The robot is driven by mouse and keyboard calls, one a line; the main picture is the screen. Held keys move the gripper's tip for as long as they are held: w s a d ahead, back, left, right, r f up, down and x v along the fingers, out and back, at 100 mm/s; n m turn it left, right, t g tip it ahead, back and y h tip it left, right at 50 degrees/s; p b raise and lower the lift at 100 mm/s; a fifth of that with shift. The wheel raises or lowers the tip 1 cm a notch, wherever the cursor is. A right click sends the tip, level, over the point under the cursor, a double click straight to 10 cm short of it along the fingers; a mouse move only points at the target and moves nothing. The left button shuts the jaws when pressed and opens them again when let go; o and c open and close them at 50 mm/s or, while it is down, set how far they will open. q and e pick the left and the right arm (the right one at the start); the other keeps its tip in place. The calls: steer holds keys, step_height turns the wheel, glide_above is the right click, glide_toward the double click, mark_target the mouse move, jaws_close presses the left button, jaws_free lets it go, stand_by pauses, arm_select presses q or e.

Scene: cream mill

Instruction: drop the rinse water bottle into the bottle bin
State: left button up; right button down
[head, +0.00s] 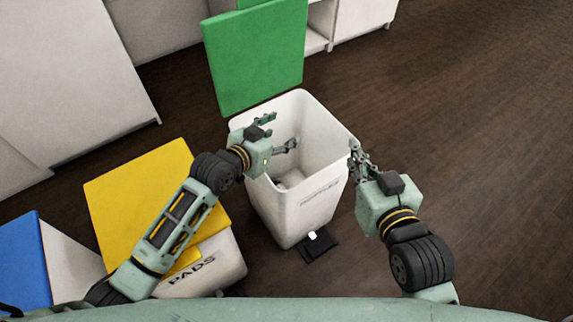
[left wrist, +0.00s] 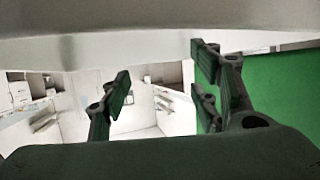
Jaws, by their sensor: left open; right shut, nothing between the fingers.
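The bottle bin (head: 318,205) is a tall white bin with dark lettering on its front and its green lid (head: 256,55) swung up at the back. A pale rounded shape (head: 291,180) lies deep inside it; I cannot tell whether it is the rinse water bottle, and no other bottle shows. My left gripper (head: 281,132) is over the bin's mouth, its fingers apart and empty. The left wrist view also shows the open left gripper (left wrist: 165,88) with nothing between its fingers. My right gripper (head: 355,150) is shut and empty at the bin's right rim.
A white bin marked PADS with a yellow lid (head: 125,190) stands to the left, and a blue-lidded bin (head: 22,262) beyond it. A black pedal (head: 318,246) sits at the bottle bin's foot. Dark wood floor (head: 470,130) is clear on the right.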

arm_select(q)
steer(key=v, duration=0.8)
steer(key=shift+s+a, duration=0.15)
steer(key=shift+s, duration=0.05)
